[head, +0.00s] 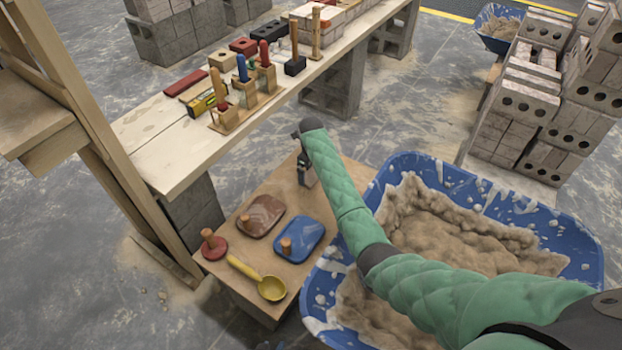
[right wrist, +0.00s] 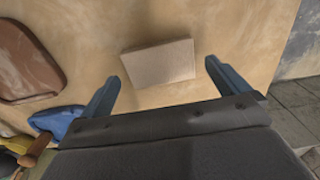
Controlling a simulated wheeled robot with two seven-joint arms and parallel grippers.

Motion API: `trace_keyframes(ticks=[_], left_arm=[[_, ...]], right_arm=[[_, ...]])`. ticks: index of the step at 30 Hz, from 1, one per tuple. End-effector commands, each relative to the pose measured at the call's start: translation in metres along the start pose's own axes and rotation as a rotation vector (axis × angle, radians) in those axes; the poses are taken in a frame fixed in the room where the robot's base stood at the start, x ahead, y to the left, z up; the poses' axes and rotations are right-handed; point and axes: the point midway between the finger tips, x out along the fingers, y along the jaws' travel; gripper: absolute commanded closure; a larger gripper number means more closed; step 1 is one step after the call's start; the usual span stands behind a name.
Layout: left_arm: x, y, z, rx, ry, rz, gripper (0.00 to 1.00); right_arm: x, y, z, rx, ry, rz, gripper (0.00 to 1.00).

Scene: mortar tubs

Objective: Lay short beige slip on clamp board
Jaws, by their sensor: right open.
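A short beige slip (right wrist: 158,63) lies flat on the plywood top in the right wrist view. My right gripper (right wrist: 162,82) is open and empty, its two blue-grey fingers apart on either side of the slip's near edge. They do not visibly touch it. In the head view my right gripper (head: 304,172) is over the far part of the low plywood top (head: 340,170), and the slip is hidden or too small to tell. Dark tips at the bottom edge may be my left gripper (head: 267,345); its jaws are unclear. I cannot pick out the clamp board for certain.
A brown float (head: 262,217), a blue float (head: 300,241), a red knob tool (head: 213,246) and a yellow scoop (head: 268,286) lie on the plywood. A blue mortar tub (head: 575,235) stands to the right. A plank bench (head: 160,155) with tools runs behind.

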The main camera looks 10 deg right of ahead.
Motion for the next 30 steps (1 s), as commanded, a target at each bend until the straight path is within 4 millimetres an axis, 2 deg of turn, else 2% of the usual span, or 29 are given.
trace_keyframes(ticks=[4,12,18,20,26,30], left_arm=[[0.002,0.000,0.002,0.000,0.000,0.000,0.64],[0.001,0.000,0.003,0.000,0.000,0.001,0.64],[0.001,0.000,0.003,0.000,-0.001,0.000,0.64],[0.001,0.000,0.003,0.000,-0.001,0.000,0.64],[0.001,0.000,0.002,0.000,0.000,0.000,0.64],[0.001,0.000,0.001,0.000,0.000,0.000,0.64]], right_arm=[[0.019,0.000,0.000,-0.001,0.001,0.000,0.00],[0.023,0.000,0.000,-0.001,0.000,0.000,0.00],[0.023,0.001,0.000,-0.001,0.000,0.000,0.39],[0.023,0.000,0.000,-0.001,-0.001,0.000,0.48],[0.022,0.001,0.000,-0.001,-0.001,0.000,0.49],[0.013,0.001,0.001,-0.001,-0.003,0.000,0.49]])
